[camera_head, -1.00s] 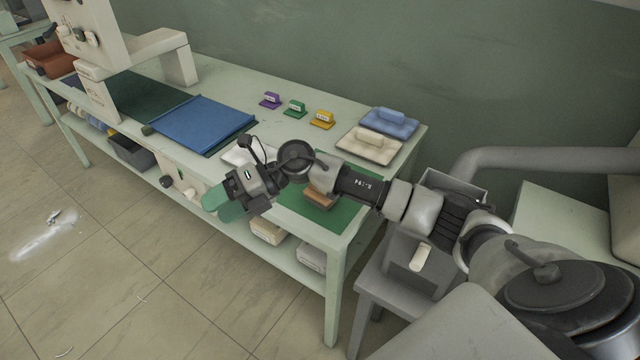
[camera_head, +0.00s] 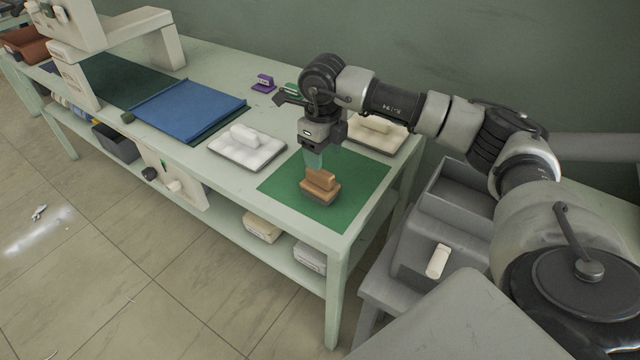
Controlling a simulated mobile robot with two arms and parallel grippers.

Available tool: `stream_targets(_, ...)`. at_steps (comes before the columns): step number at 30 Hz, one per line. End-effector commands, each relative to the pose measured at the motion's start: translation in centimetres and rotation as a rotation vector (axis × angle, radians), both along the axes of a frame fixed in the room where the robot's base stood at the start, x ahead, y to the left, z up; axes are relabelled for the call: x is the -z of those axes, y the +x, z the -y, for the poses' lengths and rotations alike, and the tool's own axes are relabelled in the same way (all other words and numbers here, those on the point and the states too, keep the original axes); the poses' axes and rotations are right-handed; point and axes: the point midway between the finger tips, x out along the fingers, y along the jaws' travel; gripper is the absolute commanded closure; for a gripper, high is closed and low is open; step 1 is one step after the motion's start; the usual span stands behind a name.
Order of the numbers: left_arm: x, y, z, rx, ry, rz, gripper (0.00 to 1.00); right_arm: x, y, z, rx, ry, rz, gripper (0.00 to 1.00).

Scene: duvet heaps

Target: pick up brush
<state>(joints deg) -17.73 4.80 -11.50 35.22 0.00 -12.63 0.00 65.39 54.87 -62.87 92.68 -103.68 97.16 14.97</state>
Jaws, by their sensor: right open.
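A brown brush (camera_head: 320,187) with a block handle on top lies on the green mat (camera_head: 350,205) near the right end of the table. My right gripper (camera_head: 314,158) points down just above the brush handle. It is open, and a small gap seems to lie between its fingertips and the handle. My left gripper is not in view.
A white folded duvet with a block on it (camera_head: 246,147) lies left of the mat, and a cream one (camera_head: 376,132) lies behind it, partly covered by my arm. A grey box (camera_head: 450,215) stands right of the table.

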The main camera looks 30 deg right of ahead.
Motion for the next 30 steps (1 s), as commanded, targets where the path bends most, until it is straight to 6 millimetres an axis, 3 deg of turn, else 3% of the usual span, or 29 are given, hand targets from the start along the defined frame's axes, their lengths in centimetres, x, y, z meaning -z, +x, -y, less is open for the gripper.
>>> stream_targets(12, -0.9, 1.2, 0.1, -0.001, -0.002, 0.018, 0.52, 4.9, 0.1, -0.6, 0.000, 0.001, -0.001, 0.43)
stream_targets(21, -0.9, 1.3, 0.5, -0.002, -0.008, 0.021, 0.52, 5.6, 0.2, -0.6, -0.001, 0.002, 0.002, 0.43)
stream_targets(23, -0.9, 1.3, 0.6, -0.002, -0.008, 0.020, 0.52, 5.6, 0.2, -0.6, -0.001, 0.002, 0.002, 0.49)
stream_targets(30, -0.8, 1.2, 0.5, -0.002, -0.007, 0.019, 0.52, 5.6, 0.2, -0.6, -0.001, 0.002, 0.002, 0.85)
